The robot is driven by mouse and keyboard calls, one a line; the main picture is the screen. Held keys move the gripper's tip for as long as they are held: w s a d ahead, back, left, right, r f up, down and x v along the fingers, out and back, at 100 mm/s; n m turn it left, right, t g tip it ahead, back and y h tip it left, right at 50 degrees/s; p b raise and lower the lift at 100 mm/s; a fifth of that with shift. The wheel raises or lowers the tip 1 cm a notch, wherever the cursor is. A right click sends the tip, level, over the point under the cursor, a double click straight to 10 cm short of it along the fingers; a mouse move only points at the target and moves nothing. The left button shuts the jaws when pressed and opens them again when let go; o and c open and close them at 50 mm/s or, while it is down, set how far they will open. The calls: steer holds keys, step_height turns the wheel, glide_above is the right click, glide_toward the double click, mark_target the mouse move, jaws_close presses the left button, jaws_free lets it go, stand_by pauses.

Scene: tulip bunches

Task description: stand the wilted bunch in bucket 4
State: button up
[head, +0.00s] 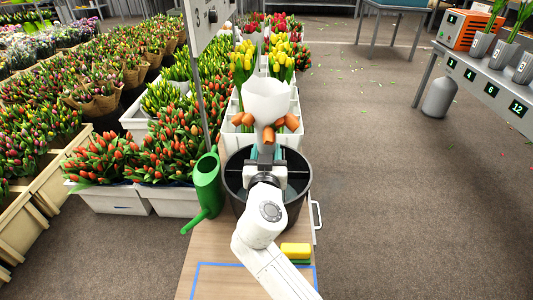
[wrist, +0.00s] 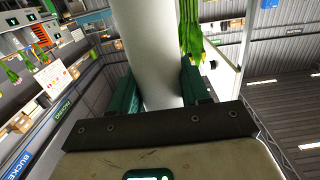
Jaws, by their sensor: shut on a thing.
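The wilted bunch is a white paper sleeve (head: 266,98) with several orange tulip heads (head: 268,134) drooping below its lower rim. My gripper (head: 267,154) is shut on the bunch, above a large dark tub on the cart. In the wrist view the white sleeve (wrist: 150,60) passes between the green fingers, and green stems or leaves (wrist: 191,30) hang beside it. Small grey buckets (head: 502,54) stand on a bench at the far right. Their labels are small, and I cannot tell for sure which is bucket 4.
The bench front (head: 485,95) carries lit number plates. An orange machine (head: 466,32) sits on it. On the cart are the dark tub (head: 236,192), a green watering can (head: 207,185) and a yellow sponge (head: 295,250). Tulip crates crowd the left. Open floor lies between cart and bench.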

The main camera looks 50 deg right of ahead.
steer(key=shift+f+b, duration=2.6)
steer(key=shift+f, duration=0.05)
steer(key=shift+f+b, duration=0.65)
steer(key=shift+b, duration=0.15)
steer(key=o, duration=1.8)
steer(key=shift+a, duration=0.1)
steer(key=p+v, duration=0.1)
steer(key=v, duration=0.9)
steer(key=shift+s+a, duration=0.2)
steer(key=shift+a, duration=0.05)
steer(key=shift+s, duration=0.1)
